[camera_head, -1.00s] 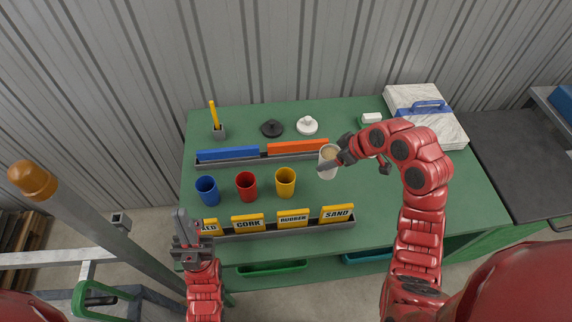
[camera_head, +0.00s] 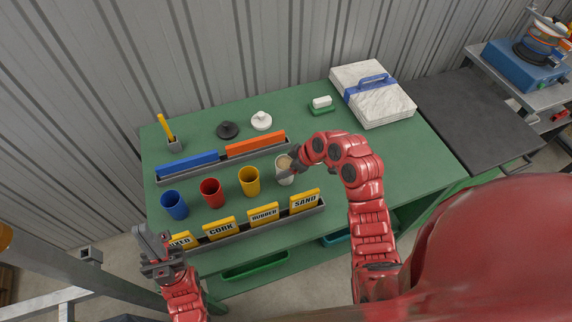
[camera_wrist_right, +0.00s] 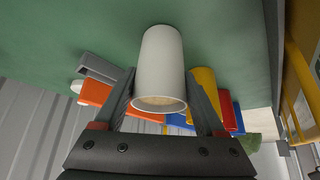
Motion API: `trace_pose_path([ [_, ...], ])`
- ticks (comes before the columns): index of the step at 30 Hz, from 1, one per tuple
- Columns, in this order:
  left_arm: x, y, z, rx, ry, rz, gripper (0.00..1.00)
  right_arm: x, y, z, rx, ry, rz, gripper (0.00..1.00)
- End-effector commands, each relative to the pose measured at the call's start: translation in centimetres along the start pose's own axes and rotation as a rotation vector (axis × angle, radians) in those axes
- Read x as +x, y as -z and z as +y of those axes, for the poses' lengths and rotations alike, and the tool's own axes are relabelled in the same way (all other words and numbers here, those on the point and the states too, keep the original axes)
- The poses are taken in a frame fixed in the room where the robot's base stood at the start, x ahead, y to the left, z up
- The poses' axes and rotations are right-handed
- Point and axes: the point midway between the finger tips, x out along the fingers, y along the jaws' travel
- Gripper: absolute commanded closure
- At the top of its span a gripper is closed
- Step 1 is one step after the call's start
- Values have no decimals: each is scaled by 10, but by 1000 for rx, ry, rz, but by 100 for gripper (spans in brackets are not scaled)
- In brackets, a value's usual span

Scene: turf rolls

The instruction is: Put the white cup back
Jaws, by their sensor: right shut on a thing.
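The white cup (camera_head: 284,175) stands out at the right end of the cup row, beside the yellow cup (camera_head: 249,182). It holds tan, grainy stuff. My right gripper (camera_head: 292,160) is shut on it from the far right side. In the right wrist view the white cup (camera_wrist_right: 162,60) sits between the two fingers of the right gripper (camera_wrist_right: 160,80). The cup looks upright; I cannot tell whether its base touches the table. My left gripper (camera_head: 154,242) hangs empty near the table's front left corner; its finger gap is unclear.
A red cup (camera_head: 211,194) and blue cup (camera_head: 174,206) continue the row on the green table (camera_head: 360,165). A front rack (camera_head: 222,237) holds yellow labels; the SAND label (camera_head: 304,201) is nearest the white cup. Behind, a rack holds blue (camera_head: 187,164) and orange (camera_head: 256,145) blocks.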

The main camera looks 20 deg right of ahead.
Motion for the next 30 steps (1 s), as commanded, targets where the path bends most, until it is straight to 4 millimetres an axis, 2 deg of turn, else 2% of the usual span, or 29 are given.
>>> trace_pose_path([
  [5, -4, -1, 0, 0, 0, 0, 100, 3, -1, 0, 0, 0, 1, 98],
  [6, -3, 0, 0, 0, 0, 0, 100, 2, -1, 0, 0, -1, 1, 24],
  [10, -3, 0, 0, 0, 0, 0, 100, 2, 0, 0, 0, -1, 1, 1],
  [19, 2, 0, 0, 0, 0, 0, 100, -2, 2, 0, 0, -1, 1, 0],
  [21, -4, -1, 0, 0, 0, 0, 100, -5, 1, 1, 1, -3, 4, 0],
  [26, -14, -2, 1, 0, 0, 0, 100, -32, -1, 3, 1, -10, 6, 0],
  [30, -10, -2, 0, 0, 0, 0, 100, -71, 1, 3, -2, -10, 2, 0],
])
